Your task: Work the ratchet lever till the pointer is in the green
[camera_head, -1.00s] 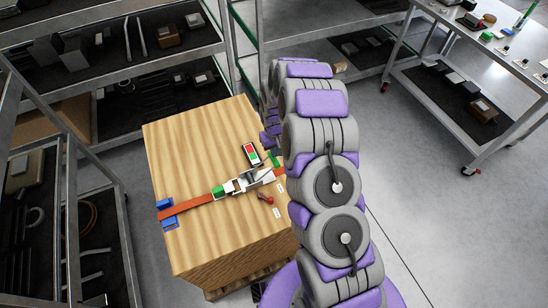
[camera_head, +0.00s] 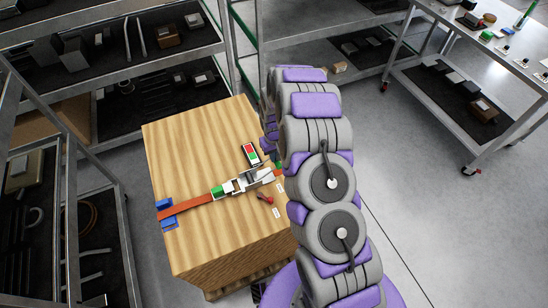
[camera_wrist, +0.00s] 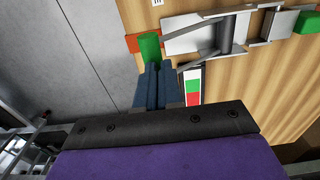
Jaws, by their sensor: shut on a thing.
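The ratchet (camera_head: 242,183), a silver metal buckle, sits on an orange strap (camera_head: 188,206) across a wooden crate. In the wrist view the ratchet (camera_wrist: 205,38) is above my gripper. The green grip (camera_wrist: 150,47) at the lever's end lies at the fingertips of my gripper (camera_wrist: 157,68), whose dark blue fingers are close together and shut on it. In the head view my arm hides the gripper. A gauge with red and green fields (camera_head: 251,153) lies behind the ratchet; it also shows beside the fingers in the wrist view (camera_wrist: 193,90). I cannot make out its pointer.
The wooden crate (camera_head: 185,150) carries a small red-handled part (camera_head: 266,198), white labels and blue strap brackets (camera_head: 167,213). Loaded shelves (camera_head: 120,60) stand behind and at left. A metal table (camera_head: 490,60) stands at back right. Grey floor at right is clear.

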